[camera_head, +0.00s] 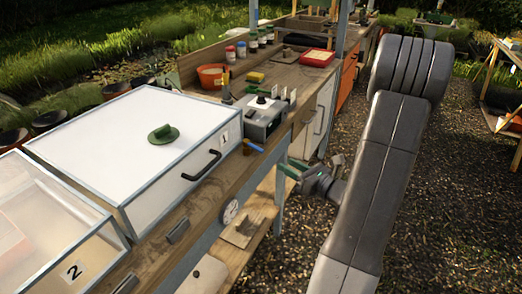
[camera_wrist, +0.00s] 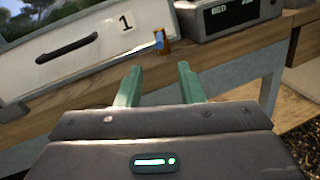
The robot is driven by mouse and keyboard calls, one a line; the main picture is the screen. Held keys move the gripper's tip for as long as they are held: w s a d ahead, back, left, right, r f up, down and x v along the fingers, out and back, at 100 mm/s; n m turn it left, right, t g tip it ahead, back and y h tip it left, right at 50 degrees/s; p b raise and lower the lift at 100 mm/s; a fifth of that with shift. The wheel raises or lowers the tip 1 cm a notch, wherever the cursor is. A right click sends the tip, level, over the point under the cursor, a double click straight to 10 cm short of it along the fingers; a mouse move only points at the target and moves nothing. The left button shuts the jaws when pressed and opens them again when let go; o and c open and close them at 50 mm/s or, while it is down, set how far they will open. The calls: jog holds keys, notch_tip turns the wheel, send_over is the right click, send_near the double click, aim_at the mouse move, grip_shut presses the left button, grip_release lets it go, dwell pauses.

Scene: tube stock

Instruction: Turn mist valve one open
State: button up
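The mist valve, a small brass fitting with a blue handle (camera_head: 254,146), sits at the bench's front edge beside the white box marked 1 (camera_head: 120,135). In the wrist view the valve (camera_wrist: 164,46) is beyond my fingertips, near the middle top. A thin pale strip runs left from it; I cannot tell whether it is part of the handle. My gripper (camera_head: 287,170) has green fingers, and in the wrist view (camera_wrist: 160,72) they are spread apart with nothing between them. It is in front of the bench, to the right of the valve and apart from it.
A grey control box (camera_head: 265,118) with a display stands right behind the valve. A black handle (camera_head: 201,165) juts from box 1's front. Gravel ground to the right is open.

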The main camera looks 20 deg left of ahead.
aim_at(260, 150)
jog(key=p+x, duration=0.1)
jog(key=x, duration=1.1)
jog(key=shift+a, duration=0.2)
jog(key=shift+c, duration=0.2)
grip_shut()
